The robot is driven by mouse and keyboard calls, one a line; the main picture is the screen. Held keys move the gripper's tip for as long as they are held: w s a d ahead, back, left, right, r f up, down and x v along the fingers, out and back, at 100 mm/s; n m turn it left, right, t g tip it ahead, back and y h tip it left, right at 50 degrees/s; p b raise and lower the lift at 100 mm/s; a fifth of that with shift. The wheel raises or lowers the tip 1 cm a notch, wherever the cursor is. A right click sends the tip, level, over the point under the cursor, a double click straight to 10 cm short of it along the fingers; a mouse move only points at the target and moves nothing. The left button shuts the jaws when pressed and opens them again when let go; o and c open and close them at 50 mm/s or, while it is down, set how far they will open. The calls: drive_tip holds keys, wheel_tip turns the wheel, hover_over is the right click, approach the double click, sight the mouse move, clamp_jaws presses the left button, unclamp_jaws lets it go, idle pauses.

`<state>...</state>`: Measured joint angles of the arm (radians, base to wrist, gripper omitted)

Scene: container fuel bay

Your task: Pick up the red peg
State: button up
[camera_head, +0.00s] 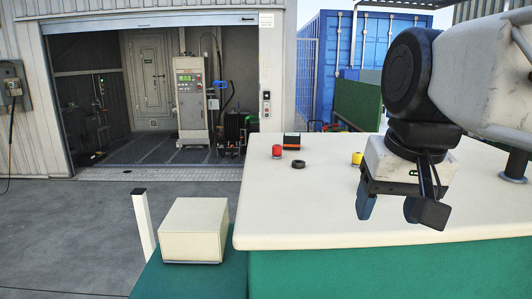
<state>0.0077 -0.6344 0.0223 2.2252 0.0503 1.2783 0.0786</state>
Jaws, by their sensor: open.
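The red peg (277,151) stands upright on the cream counter top (300,215), near its far left part. My gripper (392,212) is in the right half of the view, pointing down over the counter. Its dark fingers are apart with nothing between them. It is to the right of the red peg and nearer to the camera, clear of it.
A black ring (298,164) lies just right of and nearer than the peg. A dark box with an orange top (291,141) sits behind it. A yellow object (357,158) stands near my gripper. A cream box (195,230) is at the lower left. The counter's front left is clear.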

drive_tip(key=w+a+r+m+t+y, duration=0.1)
drive_tip(key=w+a+m+y, duration=0.4)
drive_tip(key=w, duration=0.8)
drive_tip(key=m+t+y, duration=0.2)
drive_tip(key=m+t, duration=0.5)
drive_tip(key=m, duration=1.6)
hover_over(278, 146)
drive_tip(key=s+d, duration=0.3)
drive_tip(key=s, duration=0.1)
drive_tip(key=f, duration=0.1)
drive_tip(key=shift+w+f, duration=0.1)
drive_tip(key=shift+f, duration=2.55)
drive_tip(key=shift+x, duration=1.3)
drive_tip(key=shift+x, duration=2.6)
